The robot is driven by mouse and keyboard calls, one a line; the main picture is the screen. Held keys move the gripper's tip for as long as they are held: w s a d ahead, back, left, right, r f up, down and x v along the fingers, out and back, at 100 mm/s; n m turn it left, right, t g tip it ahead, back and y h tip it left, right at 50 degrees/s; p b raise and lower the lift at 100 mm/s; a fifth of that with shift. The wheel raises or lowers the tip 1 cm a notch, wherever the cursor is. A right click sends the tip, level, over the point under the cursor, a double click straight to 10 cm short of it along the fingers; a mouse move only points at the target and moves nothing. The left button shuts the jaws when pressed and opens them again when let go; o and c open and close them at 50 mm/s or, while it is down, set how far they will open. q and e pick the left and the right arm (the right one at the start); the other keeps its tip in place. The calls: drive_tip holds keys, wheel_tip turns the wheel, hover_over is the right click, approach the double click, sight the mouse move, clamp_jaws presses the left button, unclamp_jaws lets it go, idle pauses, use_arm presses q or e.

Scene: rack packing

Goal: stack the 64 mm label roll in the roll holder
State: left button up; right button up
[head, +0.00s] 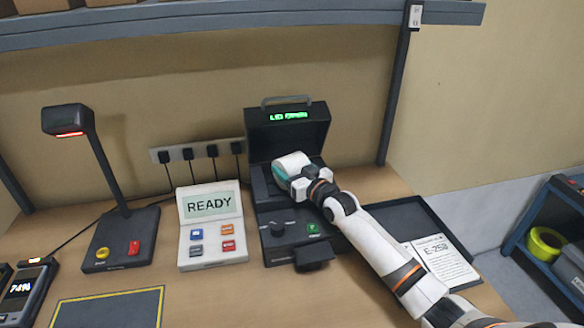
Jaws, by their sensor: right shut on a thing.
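A white label roll (292,162) with a teal side is at the mouth of a dark label printer. My right gripper (287,175) is shut on the roll and holds it over the printer's open bay. The printer's lid (290,132) stands up behind it, with a green lit display that I cannot read fully. The roll holder is inside the bay (258,180) and is mostly hidden by the roll and my gripper. I cannot tell whether the roll touches it. My left gripper is not in view.
A white panel reading READY (210,225) and a scanner stand (120,238) are left of the printer. A dark tray (400,215) with an E-250 sheet (440,258) lies to the right, partly under my arm. A shelf (200,28) overhangs the back.

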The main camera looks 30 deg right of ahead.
drive_tip(key=shift+f, duration=0.3)
drive_tip(key=o, duration=1.2)
drive_tip(key=shift+r, duration=0.4)
drive_tip(key=shift+s, duration=0.25)
drive_tip(key=s, duration=0.3)
drive_tip(key=s+d, duration=0.1)
drive_tip(key=s, duration=0.3)
drive_tip(key=s+b, duration=0.1)
drive_tip(key=s, duration=0.2)
drive_tip(key=shift+s+d, duration=0.25)
drive_tip(key=shift+s, duration=0.05)
drive_tip(key=shift+s+d+r, duration=0.1)
drive_tip(key=shift+s, duration=0.35)
